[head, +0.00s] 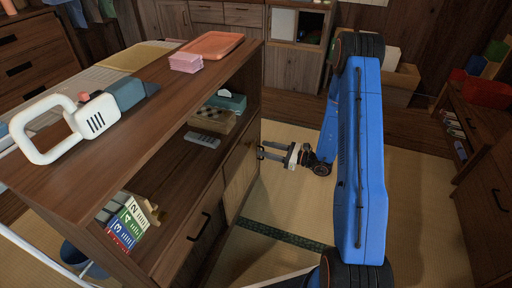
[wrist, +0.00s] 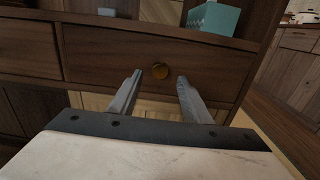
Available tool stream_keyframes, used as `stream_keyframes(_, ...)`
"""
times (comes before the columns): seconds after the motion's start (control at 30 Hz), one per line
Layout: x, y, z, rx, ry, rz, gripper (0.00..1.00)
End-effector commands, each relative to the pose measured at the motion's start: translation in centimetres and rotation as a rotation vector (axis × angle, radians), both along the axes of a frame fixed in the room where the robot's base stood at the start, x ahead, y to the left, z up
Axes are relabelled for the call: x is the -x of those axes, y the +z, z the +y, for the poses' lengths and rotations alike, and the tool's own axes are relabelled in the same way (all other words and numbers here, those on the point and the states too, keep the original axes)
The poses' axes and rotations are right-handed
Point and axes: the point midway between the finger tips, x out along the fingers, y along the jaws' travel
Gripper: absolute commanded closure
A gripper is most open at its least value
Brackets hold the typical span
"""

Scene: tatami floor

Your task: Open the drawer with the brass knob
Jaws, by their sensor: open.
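The brass knob (wrist: 160,71) sits on a dark wooden drawer front (wrist: 100,58) in the wrist view. The drawer looks shut, its front level with the neighbouring panel at left. My gripper (wrist: 160,77) is open, its two fingers pointing at the drawer with the knob between their tips in the picture. I cannot tell whether the fingers touch the knob or how much depth is left. In the head view my gripper (head: 261,150) is close to the front of the wooden cabinet (head: 165,131); the knob is not clear there.
Another front with a black handle (head: 199,227) is nearer in the cabinet. A white-handled object (head: 45,130) and an orange tray (head: 210,45) lie on top. Tatami floor is clear before the cabinet.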

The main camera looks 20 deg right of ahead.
Motion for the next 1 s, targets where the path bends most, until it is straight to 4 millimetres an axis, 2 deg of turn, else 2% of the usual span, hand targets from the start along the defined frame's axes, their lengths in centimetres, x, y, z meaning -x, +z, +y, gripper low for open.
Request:
stream_keyframes(0.1, -1.0, 0.0, 1.6, 0.001, 0.003, -0.001, 0.56)
stream_keyframes(0.3, -2.4, 0.0, 3.4, 0.001, 0.001, -0.001, 0.56)
stream_keyframes(0.5, -3.0, 0.0, 4.2, 0.0, 0.001, 0.0, 0.56)
stream_keyframes(0.77, -3.1, 0.0, 4.3, 0.0, 0.0, 0.0, 0.56)
stream_keyframes(0.8, -3.1, 0.0, 4.3, 0.0, 0.0, 0.0, 0.58)
stream_keyframes(0.97, -3.1, 0.0, 4.3, 0.0, 0.0, 0.0, 0.96)
stream_keyframes(1.0, -3.1, 0.0, 4.3, 0.0, 0.0, 0.0, 1.0)
